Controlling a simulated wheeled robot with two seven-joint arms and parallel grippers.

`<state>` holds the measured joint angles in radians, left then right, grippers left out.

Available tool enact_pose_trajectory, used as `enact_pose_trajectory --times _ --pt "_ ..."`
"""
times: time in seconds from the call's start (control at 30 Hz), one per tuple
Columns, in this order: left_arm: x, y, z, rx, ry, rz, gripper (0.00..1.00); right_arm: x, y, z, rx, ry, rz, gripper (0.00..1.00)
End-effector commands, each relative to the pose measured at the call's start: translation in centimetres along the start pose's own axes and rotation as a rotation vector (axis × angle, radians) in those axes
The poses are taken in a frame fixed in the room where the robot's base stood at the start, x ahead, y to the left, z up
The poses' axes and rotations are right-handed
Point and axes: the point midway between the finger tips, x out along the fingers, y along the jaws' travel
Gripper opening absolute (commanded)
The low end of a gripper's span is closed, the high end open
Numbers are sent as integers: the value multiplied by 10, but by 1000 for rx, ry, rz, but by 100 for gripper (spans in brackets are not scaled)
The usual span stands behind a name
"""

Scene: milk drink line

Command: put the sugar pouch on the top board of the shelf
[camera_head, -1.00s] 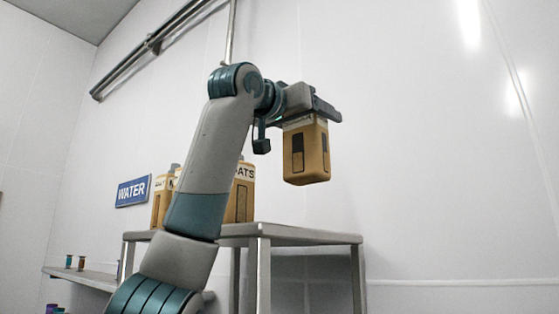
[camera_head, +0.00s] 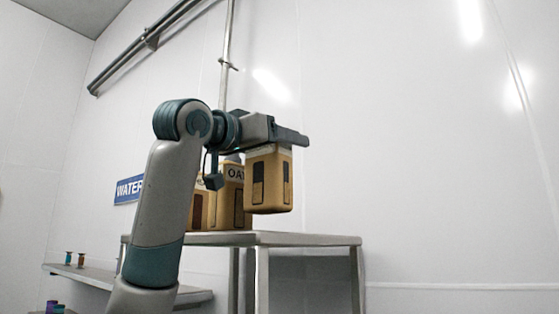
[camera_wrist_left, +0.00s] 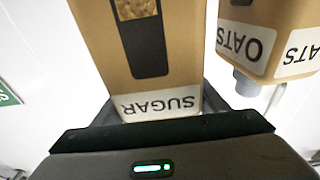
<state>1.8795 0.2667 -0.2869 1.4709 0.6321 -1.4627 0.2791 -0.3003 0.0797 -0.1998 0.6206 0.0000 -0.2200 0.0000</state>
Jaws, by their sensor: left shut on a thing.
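The sugar pouch (camera_head: 268,180) is a tan block-shaped pack with a dark window. My left gripper (camera_head: 280,140) is shut on its top end and holds it upright, just above the top board of the shelf (camera_head: 310,240). A small gap shows between the pouch's bottom and the board. In the left wrist view the pouch (camera_wrist_left: 158,60) shows its SUGAR label close to my left gripper (camera_wrist_left: 160,118). My right gripper is not in view.
Tan oats packs stand on the top board left of the pouch; one oats pack (camera_head: 232,205) is close beside it, also in the wrist view (camera_wrist_left: 262,18). The board's right part is clear. A lower shelf (camera_head: 90,278) with small spools is at left.

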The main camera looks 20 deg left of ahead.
Motion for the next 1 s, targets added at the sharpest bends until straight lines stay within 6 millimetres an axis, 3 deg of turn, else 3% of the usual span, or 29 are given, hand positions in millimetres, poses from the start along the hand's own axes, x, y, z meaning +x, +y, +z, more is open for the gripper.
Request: enact_pose_trajectory --times 0.17,0.47,0.97,1.0 --pt "-1 0 4 0 3 0 5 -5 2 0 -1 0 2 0" --pt "-5 0 28 0 3 0 5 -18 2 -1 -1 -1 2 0" --pt "-6 0 37 0 3 0 5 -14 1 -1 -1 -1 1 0" --pt "-6 0 37 -1 0 0 74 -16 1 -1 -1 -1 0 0"
